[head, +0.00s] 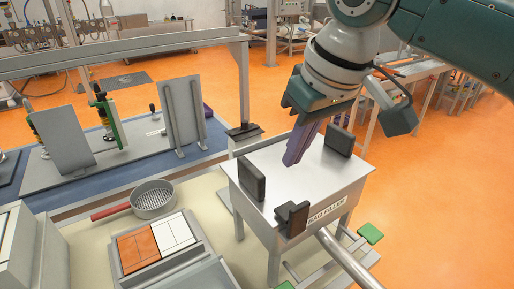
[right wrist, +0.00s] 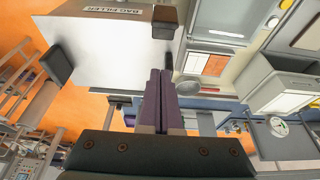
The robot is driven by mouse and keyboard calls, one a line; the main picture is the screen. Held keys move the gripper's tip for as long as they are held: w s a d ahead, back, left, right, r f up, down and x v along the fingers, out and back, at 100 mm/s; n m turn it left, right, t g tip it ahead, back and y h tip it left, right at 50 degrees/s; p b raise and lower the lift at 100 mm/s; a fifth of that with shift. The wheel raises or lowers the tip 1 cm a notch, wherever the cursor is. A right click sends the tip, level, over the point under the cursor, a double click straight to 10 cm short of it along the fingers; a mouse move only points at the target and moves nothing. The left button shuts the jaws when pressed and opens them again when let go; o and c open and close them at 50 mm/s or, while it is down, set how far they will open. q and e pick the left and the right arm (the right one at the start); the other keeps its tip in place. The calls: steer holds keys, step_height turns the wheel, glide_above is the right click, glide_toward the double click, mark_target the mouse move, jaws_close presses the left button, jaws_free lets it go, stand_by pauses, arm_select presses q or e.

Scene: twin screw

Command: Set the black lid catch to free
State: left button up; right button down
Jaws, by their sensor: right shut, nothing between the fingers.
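A grey metal box labelled "BAG FILLER" (head: 285,165) stands on legs and carries black pieces on its top. One black block (head: 292,219) is at the front edge by the label, one black plate (head: 252,182) stands at the left edge, and another (head: 339,141) at the far right edge. I cannot tell for sure which is the lid catch or its setting. My right gripper (head: 290,161), with purple fingers, is shut and empty over the box top, apart from the front block. In the right wrist view the shut fingers (right wrist: 160,73) point towards the box (right wrist: 95,45).
A sieve with a red handle (head: 153,199) and an orange-and-white tiled panel (head: 155,246) lie left of the box. A grey post (head: 243,85) stands behind it. A round metal bar (head: 345,260) slopes down from the box front.

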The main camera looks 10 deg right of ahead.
mark_target(287, 207)
steer(key=x, duration=0.8)
steer(key=shift+a+f+b, duration=0.1)
steer(key=shift+b, duration=0.25)
steer(key=s+p, duration=0.1)
steer(key=p, duration=0.1)
steer(key=s+d+p, duration=0.1)
steer(key=shift+s+r+p, duration=0.3)
steer(key=shift+p, duration=0.1)
steer(key=shift+s+d+f+p, duration=0.1)
steer(key=shift+s+d+p, duration=0.05)
steer(key=shift+s+p, duration=0.3)
steer(key=shift+s+f, duration=0.1)
steer(key=shift+f, duration=0.05)
